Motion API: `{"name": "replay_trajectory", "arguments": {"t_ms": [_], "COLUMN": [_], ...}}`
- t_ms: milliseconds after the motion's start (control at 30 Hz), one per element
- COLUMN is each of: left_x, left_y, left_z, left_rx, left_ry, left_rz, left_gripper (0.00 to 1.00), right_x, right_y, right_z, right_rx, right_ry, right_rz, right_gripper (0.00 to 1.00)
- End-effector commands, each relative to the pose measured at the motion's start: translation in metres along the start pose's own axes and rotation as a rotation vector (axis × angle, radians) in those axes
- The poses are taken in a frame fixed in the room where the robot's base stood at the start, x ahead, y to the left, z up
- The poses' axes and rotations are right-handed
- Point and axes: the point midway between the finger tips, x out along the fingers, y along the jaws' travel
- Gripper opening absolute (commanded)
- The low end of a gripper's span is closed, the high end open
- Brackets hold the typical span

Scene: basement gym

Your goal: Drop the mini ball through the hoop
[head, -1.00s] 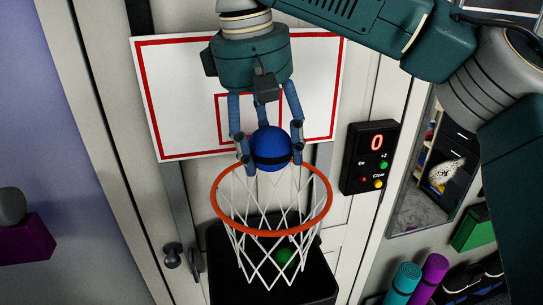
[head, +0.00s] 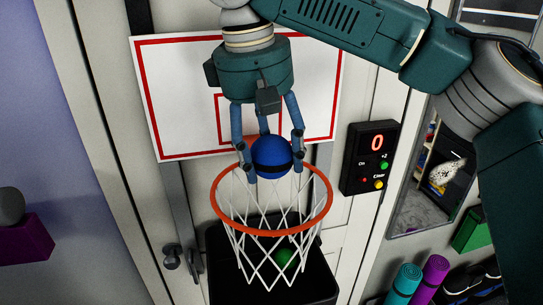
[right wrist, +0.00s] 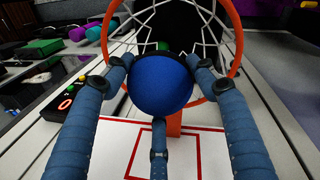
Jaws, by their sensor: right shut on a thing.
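The mini ball (head: 271,157) is blue with a dark band. My right gripper (head: 271,165) is shut on it, fingers pointing down. In the head view the ball overlaps the back part of the orange hoop rim (head: 272,232); its exact height over the rim is hard to tell. The right wrist view shows the ball (right wrist: 160,88) between the fingers, with the hoop rim (right wrist: 234,50) and white net beyond it. The white backboard (head: 178,95) with red lines is behind the gripper. My left gripper is not in view.
A black bin (head: 222,270) stands under the net, with a green ball (head: 284,257) seen through the net. Teal (head: 404,283) and purple (head: 432,277) rolls stand at lower right.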

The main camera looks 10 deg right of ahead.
Motion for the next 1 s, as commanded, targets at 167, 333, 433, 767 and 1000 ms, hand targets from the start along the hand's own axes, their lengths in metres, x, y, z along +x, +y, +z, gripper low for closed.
{"name": "replay_trajectory", "arguments": {"t_ms": [167, 333, 433, 767, 1000], "left_x": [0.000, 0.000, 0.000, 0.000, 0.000], "left_y": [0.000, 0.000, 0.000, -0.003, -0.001], "left_z": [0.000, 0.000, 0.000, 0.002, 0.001], "left_rx": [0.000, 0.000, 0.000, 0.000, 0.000], "left_ry": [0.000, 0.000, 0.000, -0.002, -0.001], "left_rz": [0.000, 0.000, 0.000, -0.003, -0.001], "left_gripper": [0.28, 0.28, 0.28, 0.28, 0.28], "right_x": [0.000, 0.000, 0.000, -0.004, -0.044], "right_y": [0.000, 0.000, 0.000, 0.000, 0.000], "right_z": [0.000, 0.000, 0.000, 0.000, -0.001], "right_rx": [0.000, 0.000, 0.000, 0.000, 0.004], "right_ry": [0.001, 0.001, 0.001, 0.002, 0.005], "right_rz": [0.000, 0.000, 0.000, 0.001, 0.005], "right_gripper": [0.35, 0.65, 0.79, 0.79, 0.79]}}
